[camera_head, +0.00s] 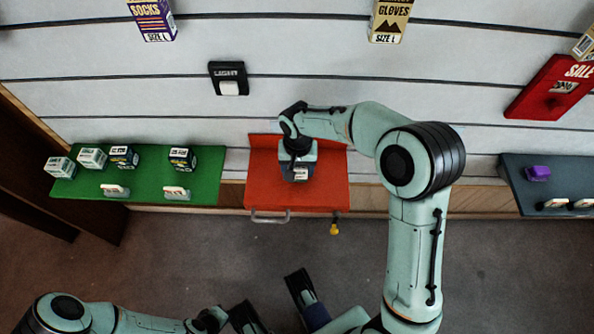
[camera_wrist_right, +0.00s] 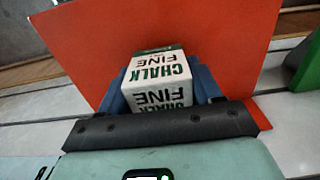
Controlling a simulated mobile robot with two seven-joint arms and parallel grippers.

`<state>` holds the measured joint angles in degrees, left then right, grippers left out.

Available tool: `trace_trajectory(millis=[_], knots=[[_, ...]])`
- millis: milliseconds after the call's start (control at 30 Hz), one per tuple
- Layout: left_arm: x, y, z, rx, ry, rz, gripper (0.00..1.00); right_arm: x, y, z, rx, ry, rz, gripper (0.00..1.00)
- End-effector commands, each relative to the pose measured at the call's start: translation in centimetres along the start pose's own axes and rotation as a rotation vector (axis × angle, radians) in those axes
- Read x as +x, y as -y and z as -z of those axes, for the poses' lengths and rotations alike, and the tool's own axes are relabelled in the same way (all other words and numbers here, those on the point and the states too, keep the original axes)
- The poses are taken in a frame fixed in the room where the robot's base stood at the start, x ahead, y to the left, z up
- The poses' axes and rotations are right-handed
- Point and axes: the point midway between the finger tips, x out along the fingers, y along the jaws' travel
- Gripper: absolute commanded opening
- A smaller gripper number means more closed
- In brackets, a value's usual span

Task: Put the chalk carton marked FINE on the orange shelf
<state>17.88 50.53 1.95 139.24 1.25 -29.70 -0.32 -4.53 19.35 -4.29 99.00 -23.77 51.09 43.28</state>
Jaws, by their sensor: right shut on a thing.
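The white chalk carton marked FINE (camera_wrist_right: 158,78) sits between the blue fingers of my right gripper (camera_wrist_right: 160,90) in the right wrist view, its lettering facing the camera. In the head view my right gripper (camera_head: 299,166) is over the orange shelf (camera_head: 262,183), and a small pale part of the carton (camera_head: 300,174) shows below it. The orange shelf also fills the background of the wrist view (camera_wrist_right: 225,40). I cannot tell whether the carton touches the shelf.
A green shelf (camera_head: 148,178) at left holds several small cartons at its back and two pale tags at its front. A dark shelf (camera_head: 530,190) at right holds a purple block (camera_head: 538,173).

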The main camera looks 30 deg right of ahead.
Motion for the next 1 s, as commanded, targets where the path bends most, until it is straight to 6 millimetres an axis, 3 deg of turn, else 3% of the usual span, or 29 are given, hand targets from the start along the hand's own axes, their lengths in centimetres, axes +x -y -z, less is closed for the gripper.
trace_trajectory(millis=[100, 533, 567, 600, 633, 1000], knots=[[0.5, 0.2, 0.6, -0.002, -0.017, 0.001, 0.0, 1.4, 0.0, 0.0, 0.0, 0.001, 0.0, 0.3], [0.6, 0.2, 0.9, -0.002, -0.027, 0.001, 0.0, 1.9, 0.0, 0.0, 0.0, 0.0, 0.001, 0.3], [0.6, 0.2, 1.0, -0.002, -0.028, 0.001, 0.0, 1.9, 0.0, 0.0, 0.0, 0.0, 0.001, 0.7], [0.6, 0.2, 0.9, -0.002, -0.027, 0.001, 0.0, 1.9, 0.0, 0.0, 0.0, 0.0, 0.001, 0.83], [0.6, 0.2, 0.9, -0.002, -0.027, 0.001, 0.0, 1.9, 0.0, 0.0, 0.0, 0.0, 0.001, 0.89], [0.3, 0.1, 0.6, -0.001, -0.017, 0.001, 0.0, 1.2, 0.0, 0.0, -0.001, -0.002, 0.002, 0.89]])
